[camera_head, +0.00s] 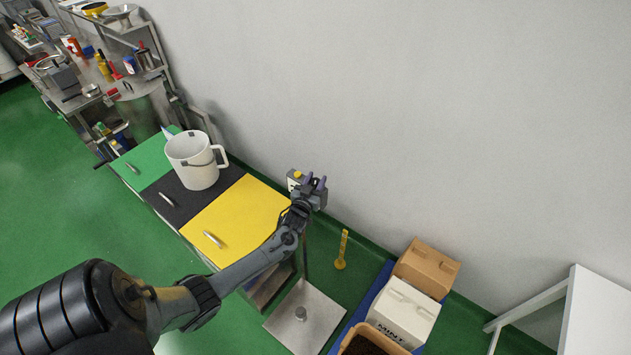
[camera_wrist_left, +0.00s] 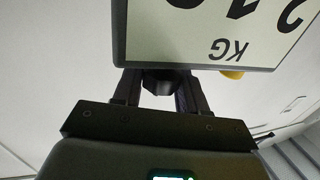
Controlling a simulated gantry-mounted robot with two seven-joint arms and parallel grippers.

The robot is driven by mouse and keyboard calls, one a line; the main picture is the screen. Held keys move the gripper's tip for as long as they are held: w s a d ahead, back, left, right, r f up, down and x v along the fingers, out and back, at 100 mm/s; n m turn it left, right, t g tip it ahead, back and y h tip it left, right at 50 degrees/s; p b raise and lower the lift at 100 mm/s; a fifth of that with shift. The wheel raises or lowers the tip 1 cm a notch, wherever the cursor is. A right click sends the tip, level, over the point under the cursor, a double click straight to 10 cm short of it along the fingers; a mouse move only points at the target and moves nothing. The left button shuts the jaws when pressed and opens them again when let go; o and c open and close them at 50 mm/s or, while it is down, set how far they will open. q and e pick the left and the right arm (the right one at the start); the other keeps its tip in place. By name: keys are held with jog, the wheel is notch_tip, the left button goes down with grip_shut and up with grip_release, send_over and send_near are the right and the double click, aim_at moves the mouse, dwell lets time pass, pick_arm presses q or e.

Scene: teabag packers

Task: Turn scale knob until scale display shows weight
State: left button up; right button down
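My left gripper (camera_head: 315,181) also shows at the scale head in the head view. My right gripper is not in view.
A cabinet with green, black and yellow tops (camera_head: 243,217) stands left of the scale, with a white pitcher (camera_head: 198,172) on it. A yellow scoop (camera_head: 341,252), boxes (camera_head: 427,268) including one marked MINT (camera_head: 404,307), and a white table (camera_head: 600,315) are to the right.

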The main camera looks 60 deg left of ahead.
pick_arm(q)
jog(key=c, duration=0.3)
jog(key=shift+y, duration=0.3)
jog(key=shift+d+f+n+g+y+b, duration=0.1)
jog(key=shift+f+n+g+y+b, duration=0.1)
jog(key=shift+n+g+y+b, duration=0.75)
jog(key=n+g+y+b, duration=0.2)
jog(key=n+g+b, duration=0.1)
jog(key=g+b, duration=0.1)
jog(key=n+g+y+b, duration=0.2)
jog(key=n+g+b, duration=0.1)
jog(key=g+b, duration=0.1)
jog(key=shift+f+y, duration=0.1)
jog(key=shift+y, duration=0.25)
jog(key=shift+r+n+g+b, duration=0.25)
jog(key=shift+n+g+b, duration=0.3)
jog(key=shift+g+b, duration=0.3)
jog(key=o, duration=1)
jog(key=shift+c, duration=0.2)
